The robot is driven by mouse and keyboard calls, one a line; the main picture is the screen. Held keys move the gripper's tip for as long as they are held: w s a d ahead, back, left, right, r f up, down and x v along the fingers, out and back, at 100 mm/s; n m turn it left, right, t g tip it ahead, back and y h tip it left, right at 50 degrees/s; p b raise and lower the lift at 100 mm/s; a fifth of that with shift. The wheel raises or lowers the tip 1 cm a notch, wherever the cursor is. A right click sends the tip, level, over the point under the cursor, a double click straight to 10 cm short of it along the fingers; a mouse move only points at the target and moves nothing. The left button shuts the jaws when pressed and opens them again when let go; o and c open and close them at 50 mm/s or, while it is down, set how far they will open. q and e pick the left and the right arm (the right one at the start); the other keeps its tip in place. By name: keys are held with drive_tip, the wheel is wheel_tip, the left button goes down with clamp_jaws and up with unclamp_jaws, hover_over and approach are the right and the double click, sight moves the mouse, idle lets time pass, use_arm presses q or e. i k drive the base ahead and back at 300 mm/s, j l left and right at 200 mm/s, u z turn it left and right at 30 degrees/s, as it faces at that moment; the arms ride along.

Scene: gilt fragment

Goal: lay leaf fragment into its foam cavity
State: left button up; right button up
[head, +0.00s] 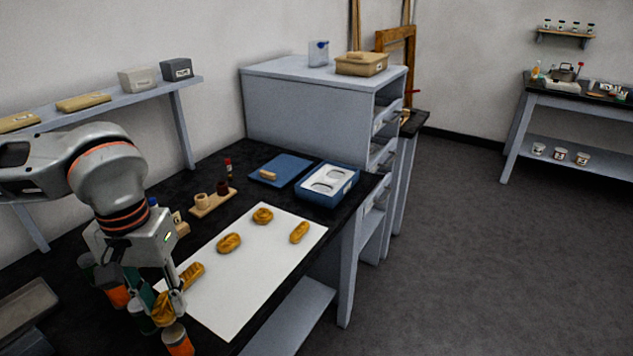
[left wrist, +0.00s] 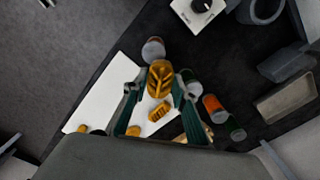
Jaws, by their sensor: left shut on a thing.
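My left gripper (head: 166,296) is shut on a gold leaf fragment (head: 162,311), held near the front left end of the white sheet (head: 262,270). In the left wrist view the ribbed leaf fragment (left wrist: 160,80) sits between the green-sided fingers (left wrist: 157,88). The white foam (head: 349,174) with two oval cavities lies in a blue tray (head: 322,202) at the table's far right corner, well away from the gripper. Both cavities look empty. My right gripper is not in view.
Several other gold pieces lie on the sheet, including a round one (head: 263,215) and a long one (head: 299,232). Orange-and-white jars (head: 178,341) stand close to the gripper. A wooden holder (head: 212,202) and a blue mat (head: 283,166) lie farther back.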

sight(322, 190)
drive_tip(key=i+l+u, duration=0.3)
drive_tip(key=i+l, duration=0.2)
drive_tip(key=l, duration=0.15)
drive_tip(key=i+l+u, duration=0.15)
drive_tip(key=l, duration=0.2)
drive_tip(key=i+l+u, duration=0.2)
drive_tip(key=l, duration=0.2)
drive_tip(key=i+l+u, duration=0.15)
drive_tip(key=l, duration=0.25)
drive_tip(key=i+l+u, duration=0.15)
drive_tip(key=l, duration=0.3)
drive_tip(key=i+l+u, duration=0.15)
drive_tip(key=l, duration=0.3)
drive_tip(key=i+l+u, duration=0.15)
drive_tip(key=l, duration=0.35)
